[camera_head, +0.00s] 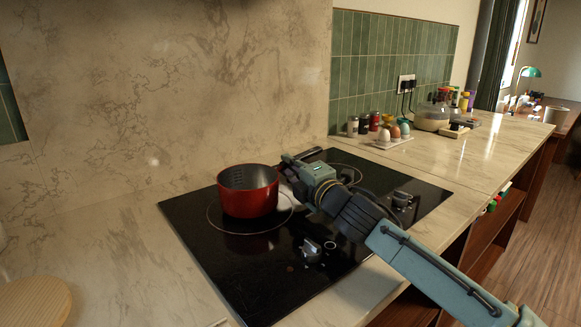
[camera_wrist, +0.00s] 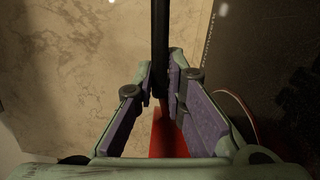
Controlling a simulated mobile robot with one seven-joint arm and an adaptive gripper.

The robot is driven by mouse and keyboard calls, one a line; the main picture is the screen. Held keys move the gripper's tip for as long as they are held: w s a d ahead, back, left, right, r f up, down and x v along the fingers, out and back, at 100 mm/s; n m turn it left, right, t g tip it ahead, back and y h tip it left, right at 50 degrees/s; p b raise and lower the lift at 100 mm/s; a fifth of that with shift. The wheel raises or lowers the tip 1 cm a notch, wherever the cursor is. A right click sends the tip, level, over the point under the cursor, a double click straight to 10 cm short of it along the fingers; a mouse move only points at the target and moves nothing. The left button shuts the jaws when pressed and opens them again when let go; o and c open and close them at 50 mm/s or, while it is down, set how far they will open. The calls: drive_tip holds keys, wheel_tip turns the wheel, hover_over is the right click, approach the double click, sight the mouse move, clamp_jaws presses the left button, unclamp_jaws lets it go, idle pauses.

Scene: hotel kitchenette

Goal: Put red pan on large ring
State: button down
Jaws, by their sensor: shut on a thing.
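The red pan (camera_head: 248,194) is upright over the left ring (camera_head: 284,219) of the black hob, inside its outline as seen from here. I cannot tell whether its base touches the glass. My gripper (camera_head: 287,168) is just right of the pan. In the wrist view, my gripper (camera_wrist: 162,84) is shut on the pan's black handle (camera_wrist: 160,40), with a strip of the red pan (camera_wrist: 170,140) showing below. Another ring (camera_head: 352,169) lies at the back right of the hob, partly hidden by my arm.
The hob (camera_head: 250,285) has dark knobs on its right and front parts. Eggs in a holder (camera_head: 388,143), small jars and a glass pot (camera_head: 431,118) stand on the counter behind right. A round wooden board (camera_head: 35,302) is at the front left. The marble wall rises close behind the pan.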

drive_tip(key=shift+f, duration=0.4)
drive_tip(key=c, duration=2.1)
unclamp_jaws()
drive_tip(key=shift+f, duration=0.15)
drive_tip(key=o, duration=0.5)
drive_tip(key=shift+c, duration=0.2)
drive_tip(key=shift+r, duration=0.25)
drive_tip(key=b+v, duration=0.2)
drive_tip(key=v, duration=1)
drive_tip(key=shift+f, duration=0.1)
